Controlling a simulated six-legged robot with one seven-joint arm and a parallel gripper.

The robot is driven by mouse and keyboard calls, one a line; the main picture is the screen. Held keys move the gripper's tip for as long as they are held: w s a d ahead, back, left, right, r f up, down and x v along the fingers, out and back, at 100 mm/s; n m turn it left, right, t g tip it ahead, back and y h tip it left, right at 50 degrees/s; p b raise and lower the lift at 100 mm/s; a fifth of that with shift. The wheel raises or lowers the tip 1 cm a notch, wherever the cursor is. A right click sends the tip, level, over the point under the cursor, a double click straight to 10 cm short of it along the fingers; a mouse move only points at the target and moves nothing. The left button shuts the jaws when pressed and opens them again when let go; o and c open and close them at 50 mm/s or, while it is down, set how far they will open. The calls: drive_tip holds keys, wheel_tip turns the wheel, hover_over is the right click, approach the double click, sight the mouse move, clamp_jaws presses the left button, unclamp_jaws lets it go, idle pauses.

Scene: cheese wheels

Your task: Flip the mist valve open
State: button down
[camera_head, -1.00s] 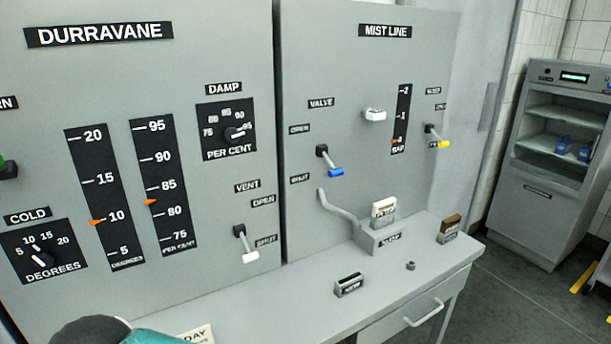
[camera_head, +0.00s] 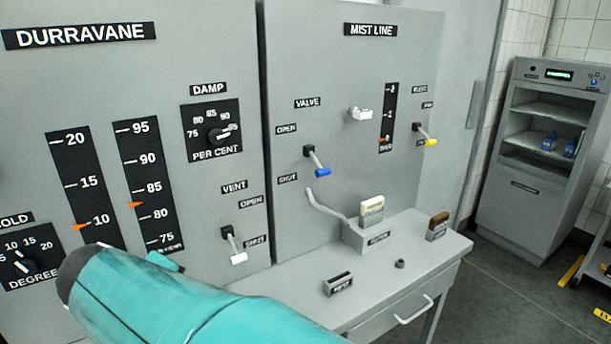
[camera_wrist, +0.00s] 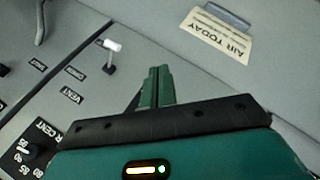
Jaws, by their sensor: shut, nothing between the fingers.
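The mist valve is a lever with a blue tip (camera_head: 322,172) on the MIST LINE panel (camera_head: 350,75), under the VALVE label. It tilts down and to the right from its pivot, between the OPEN label (camera_head: 287,129) above and the SHUT label (camera_head: 288,179) below. In the wrist view my gripper (camera_wrist: 155,75) is shut and empty, its green fingers together. It is near the white-tipped VENT lever (camera_wrist: 113,46), apart from it in the picture. The blue lever is not visible in the wrist view. In the head view my teal arm crosses the lower left and the fingers are hidden.
The VENT lever also shows in the head view (camera_head: 238,258). A yellow-tipped lever (camera_head: 431,142) and a white knob (camera_head: 360,113) flank the pressure gauge. An AIR TODAY card (camera_wrist: 222,35) lies near my gripper.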

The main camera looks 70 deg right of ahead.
drive_tip(key=s+d+r+g+h, duration=0.1)
drive_tip(key=d+g+h, duration=0.1)
drive_tip(key=d, duration=0.4)
drive_tip(key=s+d+r+g+h, duration=0.1)
drive_tip(key=s+d+r, duration=0.1)
drive_tip(key=d, duration=0.5)
drive_tip(key=g+h, duration=0.5)
drive_tip(key=h, duration=0.1)
approach(318, 164)
drive_tip(key=w+a+f, duration=0.2)
drive_tip(key=shift+a, duration=0.25)
drive_tip(key=x, duration=1)
